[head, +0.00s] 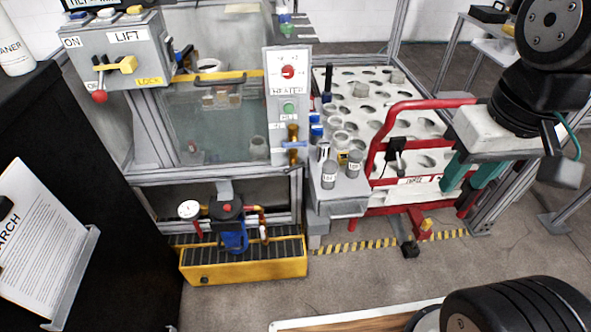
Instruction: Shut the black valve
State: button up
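My gripper (462,188) hangs at the right, with a pale block-shaped body and two teal fingers. The fingers are apart with nothing visible between them, in front of the right side of the red-framed cart. No part is clearly recognisable as a black valve. A black-topped unit with a red spot (226,210) stands on a yellow-edged grate at the lower middle, beside a gauge and copper pipe. A black handle-like part (396,147) is on the red cart frame. A blue lever (293,144) crosses a brass pipe below the heater panel. My gripper is apart from all of these.
The cart's white perforated top (355,100) holds several jars. A LIFT control box (120,50) with a yellow lever is at upper left. A yellow-edged grate (245,270) sits on the floor. A black cabinet (95,190) fills the left. Open floor lies in front.

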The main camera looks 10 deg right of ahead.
aim_at(302, 164)
jog(key=z, duration=1.05)
jog(key=k, duration=0.75)
jog(key=u, duration=1.6)
jog(key=i, duration=0.5)
